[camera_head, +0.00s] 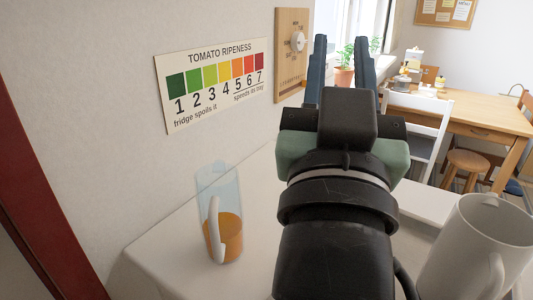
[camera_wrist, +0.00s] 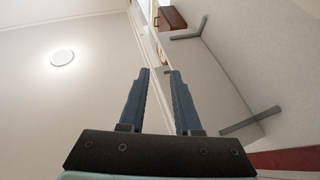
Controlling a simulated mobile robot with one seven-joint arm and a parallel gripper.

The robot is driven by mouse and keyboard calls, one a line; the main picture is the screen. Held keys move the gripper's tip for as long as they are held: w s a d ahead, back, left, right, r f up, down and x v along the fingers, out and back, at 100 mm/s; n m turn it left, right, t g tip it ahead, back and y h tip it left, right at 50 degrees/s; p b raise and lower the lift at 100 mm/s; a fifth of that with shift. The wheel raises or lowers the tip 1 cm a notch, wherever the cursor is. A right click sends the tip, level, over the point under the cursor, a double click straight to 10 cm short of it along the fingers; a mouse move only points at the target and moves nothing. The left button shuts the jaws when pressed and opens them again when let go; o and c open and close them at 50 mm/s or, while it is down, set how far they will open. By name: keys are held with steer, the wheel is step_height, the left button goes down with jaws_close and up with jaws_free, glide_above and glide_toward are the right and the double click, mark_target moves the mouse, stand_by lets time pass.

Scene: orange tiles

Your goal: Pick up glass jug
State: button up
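The glass jug (camera_head: 219,212) stands upright on the white-covered table, left of my arm in the head view. It is clear bluish glass with a white handle on its near side and orange liquid in its lower part. My gripper (camera_head: 342,50) is raised above the table, to the right of the jug and apart from it, with its fingers pointing up in the picture. In the wrist view my gripper (camera_wrist: 160,75) is open, with an empty gap between its two blue fingers. The jug does not show in the wrist view.
A large white mug (camera_head: 470,255) stands at the right front. The white tabletop (camera_head: 165,250) is clear around the jug, with a wall close behind bearing a tomato ripeness chart (camera_head: 215,80). A white chair (camera_head: 425,125) and wooden desk (camera_head: 480,108) are farther back.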

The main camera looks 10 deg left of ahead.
steer(key=w+r+m+g+p, duration=0.1)
steer(key=w+r+g+p, duration=0.6)
steer(key=p, duration=1.1)
steer(key=m+g+h+p, duration=0.4)
steer(key=m+g+p, duration=0.75)
steer(key=g, duration=0.35)
glide_toward(220, 264)
steer(key=shift+w+d+r+b+x, duration=0.15)
steer(key=shift+b+x, duration=0.3)
steer(key=shift+x, duration=0.7)
steer(key=shift+w+d+b+x, duration=0.15)
steer(key=shift+b+x, duration=0.3)
steer(key=shift+x, duration=0.65)
steer(key=shift+w+d+r+b+x, duration=0.15)
steer(key=shift+b+x, duration=0.3)
steer(key=shift+x, duration=0.7)
jaws_close()
steer(key=shift+w+a, duration=0.1)
